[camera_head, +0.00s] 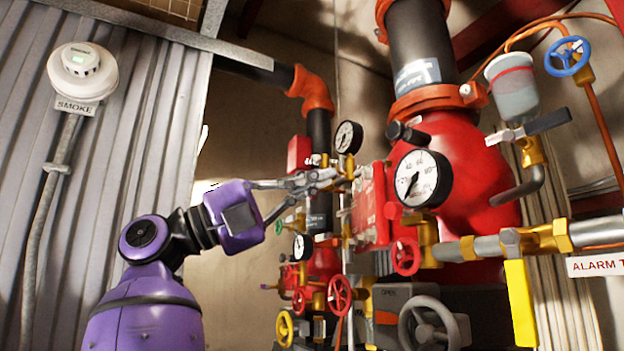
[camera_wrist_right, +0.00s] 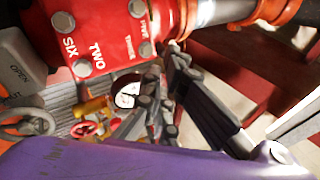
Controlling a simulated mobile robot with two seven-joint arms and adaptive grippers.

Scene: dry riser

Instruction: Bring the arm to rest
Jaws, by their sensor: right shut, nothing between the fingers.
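My right arm is purple, and its grey gripper (camera_head: 334,178) reaches right in the head view, in front of the red valve assembly. Its fingers are shut with nothing between them. In the wrist view, the dark finger links stand close to the red panel with the words SIX and TWO (camera_wrist_right: 95,30). My left gripper is not in view.
A large red valve body (camera_head: 465,165) with a pressure gauge (camera_head: 422,178) stands right of the gripper. Several handwheels, including a grey one (camera_head: 428,324), sit below. A smoke detector (camera_head: 82,68) is on the corrugated wall at left. Open space lies between that wall and the piping.

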